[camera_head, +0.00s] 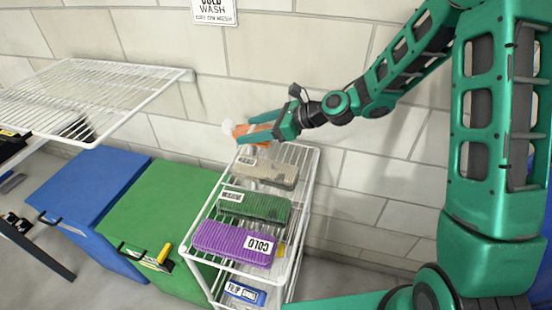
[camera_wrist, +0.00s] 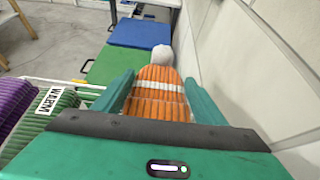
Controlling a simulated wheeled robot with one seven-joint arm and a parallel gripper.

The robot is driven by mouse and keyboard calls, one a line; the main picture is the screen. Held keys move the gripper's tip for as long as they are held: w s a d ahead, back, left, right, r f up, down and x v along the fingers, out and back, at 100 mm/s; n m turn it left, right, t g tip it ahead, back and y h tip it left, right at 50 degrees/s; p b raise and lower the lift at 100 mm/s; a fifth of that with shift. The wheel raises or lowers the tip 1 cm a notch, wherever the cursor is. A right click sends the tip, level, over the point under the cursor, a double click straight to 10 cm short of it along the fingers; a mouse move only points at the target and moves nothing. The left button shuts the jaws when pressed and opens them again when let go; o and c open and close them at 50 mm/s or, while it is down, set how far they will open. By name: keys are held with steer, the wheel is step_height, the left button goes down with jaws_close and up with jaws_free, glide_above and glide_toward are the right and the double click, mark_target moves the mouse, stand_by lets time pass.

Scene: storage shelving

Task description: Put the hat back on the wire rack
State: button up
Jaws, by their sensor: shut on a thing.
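An orange knit hat (camera_head: 240,130) with a white pompom is held in my gripper (camera_head: 254,130), at the far end of the white wire rack (camera_head: 309,172). In the wrist view the hat (camera_wrist: 156,78) shows its white stripe and sits between the two green fingers of my gripper (camera_wrist: 160,92). The hat looks raised above the rack's top shelf; the exact gap cannot be told. The rack's top shelf holds a beige knit item (camera_head: 262,172), a green one (camera_head: 254,205) and a purple one (camera_head: 234,243), all with labels.
A blue item (camera_head: 244,292) lies on the rack's lower shelf. A green box (camera_head: 160,215) and a blue box (camera_head: 88,195) stand to the left. A white wire shelf (camera_head: 95,85) juts out at upper left. A tiled wall (camera_head: 350,190) runs close behind the rack.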

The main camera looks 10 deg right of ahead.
glide_above(282, 157)
step_height(282, 157, down, 5)
steer(key=shift+a+r, duration=0.1)
steer(key=shift+a, duration=0.05)
steer(key=shift+s+f, duration=0.1)
steer(key=shift+f, duration=1.95)
steer(key=o, duration=0.9)
steer(key=shift+c, duration=0.2)
steer(key=v, duration=1.2)
